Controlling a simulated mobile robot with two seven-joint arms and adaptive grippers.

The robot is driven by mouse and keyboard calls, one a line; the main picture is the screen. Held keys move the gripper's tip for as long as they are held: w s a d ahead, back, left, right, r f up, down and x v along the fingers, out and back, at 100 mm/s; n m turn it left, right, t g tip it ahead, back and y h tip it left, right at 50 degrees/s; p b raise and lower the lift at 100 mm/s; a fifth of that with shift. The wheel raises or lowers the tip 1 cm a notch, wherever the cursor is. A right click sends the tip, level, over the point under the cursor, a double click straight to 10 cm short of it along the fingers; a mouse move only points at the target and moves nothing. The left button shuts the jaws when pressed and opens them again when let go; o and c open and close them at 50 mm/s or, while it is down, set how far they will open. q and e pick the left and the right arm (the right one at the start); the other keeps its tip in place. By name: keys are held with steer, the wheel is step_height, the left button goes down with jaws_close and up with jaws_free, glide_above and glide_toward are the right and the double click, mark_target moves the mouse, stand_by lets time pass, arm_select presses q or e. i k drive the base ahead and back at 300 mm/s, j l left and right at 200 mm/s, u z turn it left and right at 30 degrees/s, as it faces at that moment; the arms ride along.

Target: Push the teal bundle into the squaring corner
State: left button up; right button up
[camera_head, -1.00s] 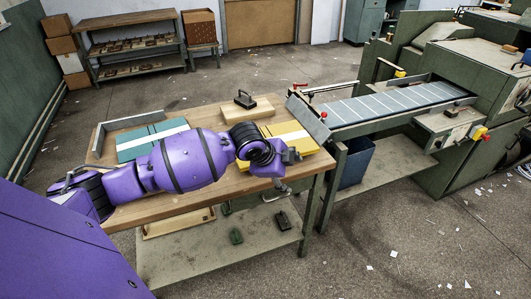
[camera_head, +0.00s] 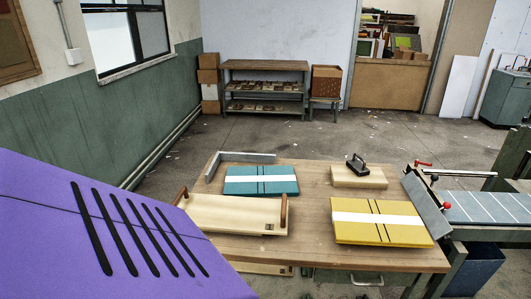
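The teal bundle (camera_head: 280,187), with a white band and dark straps across it, lies flat on the table at its back left. The squaring corner (camera_head: 248,157) is a grey metal L-shaped fence behind and to the left of the bundle. A strip of bare tabletop shows between the bundle and the fence's left arm; the gap at the back looks narrow. A pale wooden board (camera_head: 230,212) with two brown upright handles stands just in front of the bundle, near the table's front left edge. Neither of my grippers is in view.
A yellow bundle (camera_head: 350,233) lies at the table's front right. Behind it is a wooden block (camera_head: 345,181) with a black handle. The feeder conveyor (camera_head: 490,206) stands to the right. Bare tabletop (camera_head: 312,190) shows between the bundles. My purple body fills the lower left.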

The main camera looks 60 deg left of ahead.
mark_target(242, 181)
steer(key=i+j+u, duration=0.15)
steer(key=i, duration=0.3)
steer(key=i+j+u, duration=0.2)
steer(key=i+j, duration=0.15)
steer(key=i+u, duration=0.1)
steer(key=u, duration=1.7)
